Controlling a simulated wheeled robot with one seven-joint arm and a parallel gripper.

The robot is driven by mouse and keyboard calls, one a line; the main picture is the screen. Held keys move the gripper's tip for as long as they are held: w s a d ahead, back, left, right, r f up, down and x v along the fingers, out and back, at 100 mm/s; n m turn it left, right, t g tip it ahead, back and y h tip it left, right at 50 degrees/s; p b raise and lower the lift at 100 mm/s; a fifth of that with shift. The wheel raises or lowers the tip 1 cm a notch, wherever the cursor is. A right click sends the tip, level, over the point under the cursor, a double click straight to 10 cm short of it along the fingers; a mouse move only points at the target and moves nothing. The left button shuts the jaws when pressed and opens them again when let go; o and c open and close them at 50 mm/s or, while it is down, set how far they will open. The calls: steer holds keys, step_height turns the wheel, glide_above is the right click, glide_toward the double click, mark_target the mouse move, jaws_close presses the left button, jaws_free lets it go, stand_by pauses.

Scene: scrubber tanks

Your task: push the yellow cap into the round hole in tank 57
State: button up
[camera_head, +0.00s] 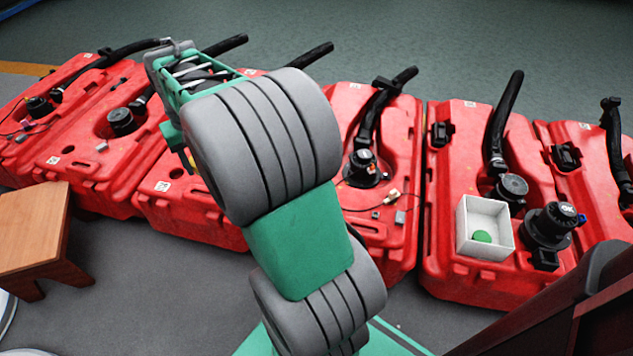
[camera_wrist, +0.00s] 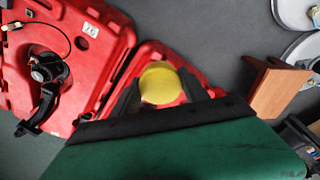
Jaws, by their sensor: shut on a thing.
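In the wrist view my gripper (camera_wrist: 160,92) is shut on the yellow cap (camera_wrist: 160,82), a round disc held between the two dark fingers. Red tanks lie beneath it, and the cap hides part of the red tank (camera_wrist: 195,72) behind it. One tank at the left of the wrist view has a small white label (camera_wrist: 90,30) and a dark round hole (camera_wrist: 82,44) beside it; I cannot read the number surely. In the head view my arm hides the cap and most of the gripper. A red tank (camera_head: 160,208) left of my arm shows a dark round hole (camera_head: 176,172).
A row of red tanks with black hoses crosses the head view. A wooden stool (camera_head: 35,225) stands at the left. Grey floor before the tanks is partly clear.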

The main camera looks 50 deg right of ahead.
steer(key=s+d+f+m+b, duration=0.1)
steer(key=s+d+f+m, duration=0.1)
steer(key=s+d+f, duration=0.5)
steer(key=s+d+f+m, duration=0.2)
steer(key=d+f+m, duration=0.1)
steer(key=d+f, duration=0.7)
steer(key=s+d+f+m+b, duration=0.1)
steer(key=s+d+f+m, duration=0.1)
steer(key=s+d+f, duration=0.65)
steer(key=shift+g+h, duration=0.3)
steer(key=shift+h, duration=0.1)
steer(key=shift+w+d+f+b, duration=0.3)
steer(key=shift+w+f+b, duration=0.3)
steer(key=shift+f+b, duration=0.1)
steer(key=shift+w+d+f+b, duration=0.35)
steer(key=shift+w+f+b, duration=0.3)
steer(key=shift+f+b, duration=0.1)
steer(key=shift+w+d+f+b, duration=0.3)
steer(key=shift+w+f+b, duration=0.3)
steer(key=shift+f+b, duration=0.1)
steer(key=shift+s+a+f, duration=0.1)
steer(key=shift+f, duration=0.15)
steer(key=shift+f, duration=0.4)
steer(key=shift+f, duration=0.15)
steer(key=shift+f, duration=0.25)
steer(key=shift+a+f+b, duration=0.1)
steer(key=shift+f+b, duration=0.25)
steer(key=shift+f, duration=0.05)
